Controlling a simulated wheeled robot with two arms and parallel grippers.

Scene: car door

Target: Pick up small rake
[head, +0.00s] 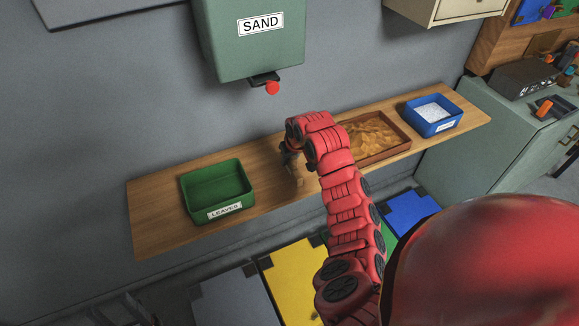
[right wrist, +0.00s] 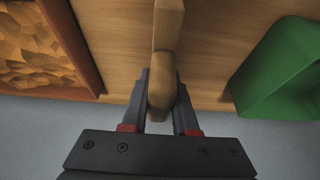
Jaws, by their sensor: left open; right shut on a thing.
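The small rake's light wooden handle (right wrist: 167,35) runs from the top edge of the right wrist view down between the fingers of my right gripper (right wrist: 160,100). The right gripper is shut on this handle. In the head view, the right gripper (head: 291,160) is over the middle of the wooden shelf, partly hidden by its own wrist. A brown part of the rake (head: 299,171) shows just beside it. The rake's head cannot be made out. My left gripper (head: 118,310) shows only as dark, dim finger shapes at the bottom left, open and away from the shelf.
The wooden shelf (head: 150,205) carries a green LEAVES bin (head: 218,190), a brown sand tray (head: 375,137) and a blue box of white grains (head: 433,114). A green SAND dispenser (head: 250,40) with a red knob hangs above.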

